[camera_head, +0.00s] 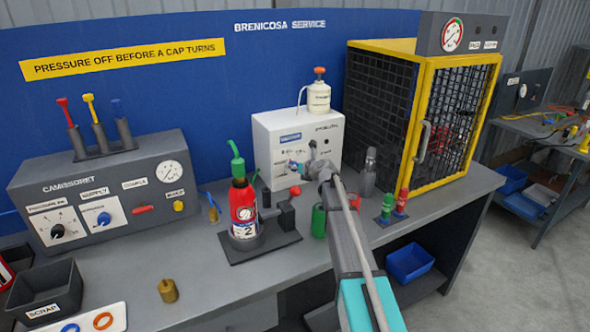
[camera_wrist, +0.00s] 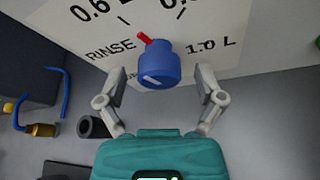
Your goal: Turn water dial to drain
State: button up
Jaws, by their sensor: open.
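The water dial is a blue knob (camera_wrist: 158,66) on a white, lettered panel (camera_wrist: 215,55) in the wrist view. Its red pointer (camera_wrist: 145,38) points up and slightly left. The labels 0.6 L, RINSE and 1.0 L stand around it; a small label below RINSE is partly hidden by my gripper and too small to read. My open gripper (camera_wrist: 160,98) has one finger on each side of the knob's lower part, with visible gaps. In the head view, my gripper (camera_head: 306,164) is in front of the white machine (camera_head: 268,138) and covers part of its dial area.
A red extinguisher (camera_head: 243,205) stands in a dark holder left of my arm. A green cylinder (camera_head: 319,221) stands close beside my forearm. A yellow-framed mesh cage (camera_head: 412,120) is to the right. A brass fitting (camera_head: 168,291) stands on the bench at front left.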

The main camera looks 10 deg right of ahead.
jog(key=shift+c, duration=0.3)
jog(key=c, duration=1.1)
dwell(0.5)
jog(key=o, duration=1.2)
jog(key=shift+c, duration=0.2)
jog(key=shift+s+r, duration=0.1)
jog(key=shift+s, duration=0.05)
